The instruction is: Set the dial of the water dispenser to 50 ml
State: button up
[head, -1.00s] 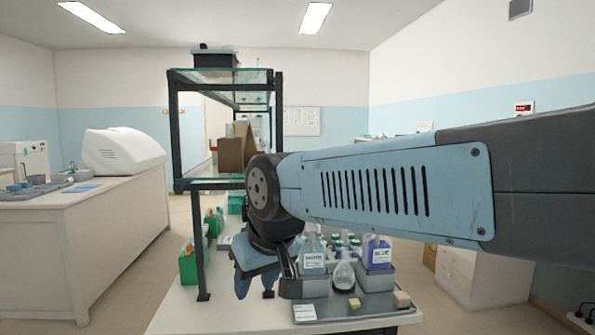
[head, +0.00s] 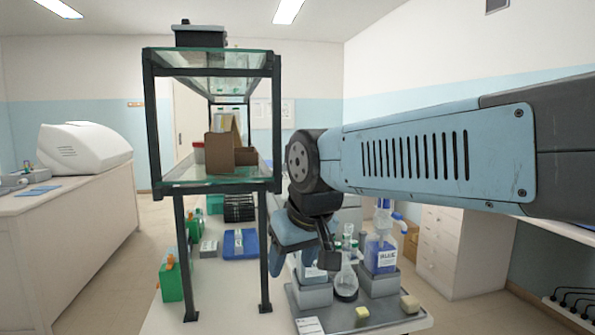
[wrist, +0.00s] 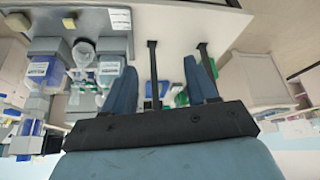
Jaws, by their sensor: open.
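A bottle with a blue-and-white top (head: 384,215) and blue liquid stands in a grey holder on the right of the bench; it looks like the water dispenser, but I cannot be sure. Its dial is too small to make out.
A glass shelf rack with black posts (head: 264,270) stands left of my gripper. Blue (head: 240,244) and green containers (head: 171,283) lie beneath and beside it.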

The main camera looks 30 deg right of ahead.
jog(key=w+d+r+n+g, duration=0.3)
jog(key=w+d+r, duration=0.7)
jog(key=w+r, duration=0.2)
jog(key=w+d+r+n+g, duration=0.2)
jog(key=w+d+r+n, duration=0.1)
jog(key=w+d+r, duration=0.75)
jog(key=f, duration=0.4)
jog(key=w+f, duration=0.1)
jog(key=f, duration=0.3)
jog(key=w+a+f, duration=0.1)
jog(key=f, duration=0.4)
jog(key=shift+a, duration=0.1)
jog(key=shift+c, duration=0.2)
